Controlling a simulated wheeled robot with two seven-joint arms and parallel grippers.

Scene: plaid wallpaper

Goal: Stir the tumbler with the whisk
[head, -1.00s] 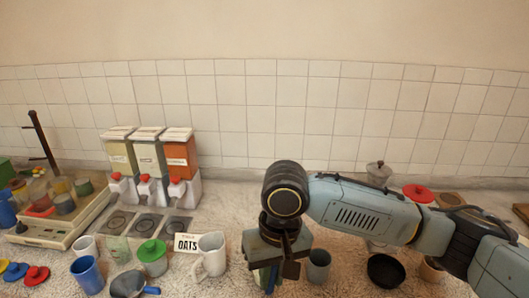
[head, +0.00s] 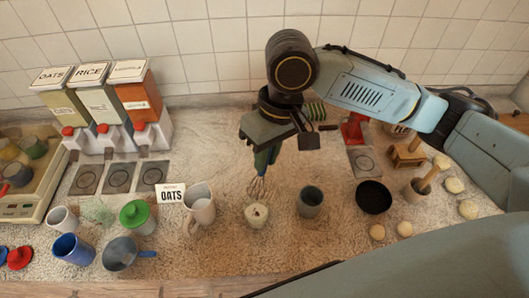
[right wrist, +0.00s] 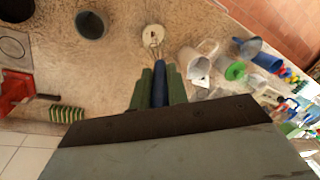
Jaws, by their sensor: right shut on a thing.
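A grey-green handleless cup, which looks like the tumbler (head: 310,201), stands upright on the counter right of the whisk in the head view. It also shows at the top left of the right wrist view (right wrist: 91,24). My right gripper (head: 266,160) points down, with its green fingers shut on the whisk's blue handle (right wrist: 159,84). The whisk's wire head (head: 258,187) hangs free, left of the tumbler and just behind a small white round pot (head: 256,214) in the head view. The tumbler's inside looks dark. My left gripper is out of view.
A white mug (head: 199,205), a green-lidded cup (head: 138,217) and a blue mug (head: 73,250) stand at left. A black bowl (head: 373,197) is right of the tumbler. Dispensers (head: 146,105) stand behind left. Bare counter lies between the white pot and the tumbler.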

